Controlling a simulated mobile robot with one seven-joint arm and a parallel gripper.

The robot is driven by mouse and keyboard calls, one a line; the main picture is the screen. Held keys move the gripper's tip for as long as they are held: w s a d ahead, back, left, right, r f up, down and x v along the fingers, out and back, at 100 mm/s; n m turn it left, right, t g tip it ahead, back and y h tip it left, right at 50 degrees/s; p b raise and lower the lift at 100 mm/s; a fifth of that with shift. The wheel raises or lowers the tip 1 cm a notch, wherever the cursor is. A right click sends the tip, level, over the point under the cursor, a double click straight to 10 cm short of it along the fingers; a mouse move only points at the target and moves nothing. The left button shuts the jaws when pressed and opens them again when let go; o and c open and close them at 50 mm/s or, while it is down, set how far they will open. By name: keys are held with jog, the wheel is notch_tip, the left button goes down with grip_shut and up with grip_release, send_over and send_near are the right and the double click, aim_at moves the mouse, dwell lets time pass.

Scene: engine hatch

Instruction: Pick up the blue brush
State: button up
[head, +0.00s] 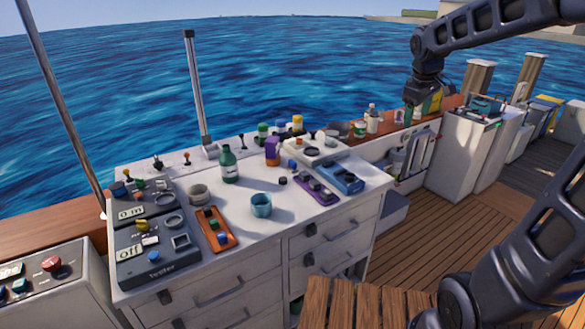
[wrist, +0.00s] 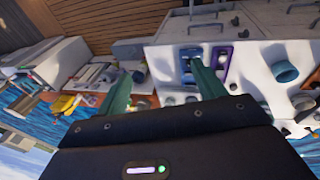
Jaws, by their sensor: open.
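I cannot clearly make out a blue brush in either view. A blue oblong object (head: 340,179) lies near the right end of the white cabinet top, beside a purple tray (head: 316,190); I cannot tell what it is. In the wrist view the blue object (wrist: 190,62) shows near the right finger, with the purple tray (wrist: 222,62) beside it. My gripper (head: 411,110) hangs over the wooden ledge right of the cabinet. Its green fingers are spread apart and empty in the wrist view (wrist: 162,86).
The white cabinet top (head: 285,213) holds a teal cup (head: 261,205), a green bottle (head: 228,165), an orange tray (head: 217,230) and a dark tester (head: 157,248). Small bottles (head: 372,118) stand on the ledge near my gripper. Wooden deck (head: 440,205) lies open at right.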

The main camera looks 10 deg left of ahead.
jog(key=w+a+f+n, duration=0.3)
jog(key=w+a+n, duration=0.2)
jog(key=w+a, duration=0.55)
jog(key=n+h, duration=0.2)
jog(key=n, duration=1)
send_near(292, 161)
jog(key=x, duration=0.5)
jog(key=shift+w+d+r, duration=0.15)
jog(key=shift+d, duration=0.2)
jog(key=x, duration=0.4)
jog(key=shift+s+a+f, duration=0.2)
jog(key=shift+a, duration=0.1)
jog(key=shift+w+d+f, duration=0.15)
jog(key=shift+w+f, duration=0.05)
jog(key=shift+f, duration=0.25)
jog(key=c, duration=1.1)
